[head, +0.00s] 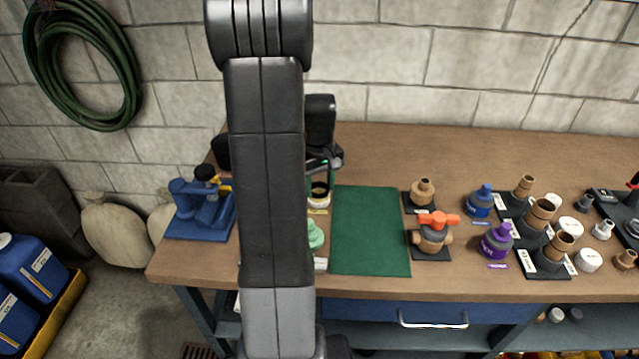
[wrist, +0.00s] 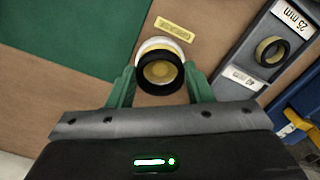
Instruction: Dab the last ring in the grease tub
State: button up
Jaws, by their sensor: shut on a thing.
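My gripper (wrist: 160,77) has its two green fingers on either side of a black ring (wrist: 161,91) and is shut on it. The ring is over the white grease tub (wrist: 153,44), and yellowish grease (wrist: 158,71) shows through its hole. I cannot tell whether the ring touches the grease. In the head view, my gripper (head: 319,184) is at the tub (head: 319,204), left of the green mat, partly hidden by my arm.
A yellow label (wrist: 174,29) lies beside the tub. The green mat (head: 370,232) is bare. Right of it stand a valve with an orange handle (head: 437,220), blue (head: 480,203) and purple (head: 496,241) bottles, and several pipe fittings. A blue vise-like tool (head: 200,212) stands at the left.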

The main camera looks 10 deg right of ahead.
jog(key=shift+f+b, duration=0.3)
jog(key=shift+f, duration=0.3)
dwell(1.1)
jog(key=shift+r+p, duration=2.65)
jog(key=shift+r, duration=0.95)
jog(key=shift+s+f, duration=0.1)
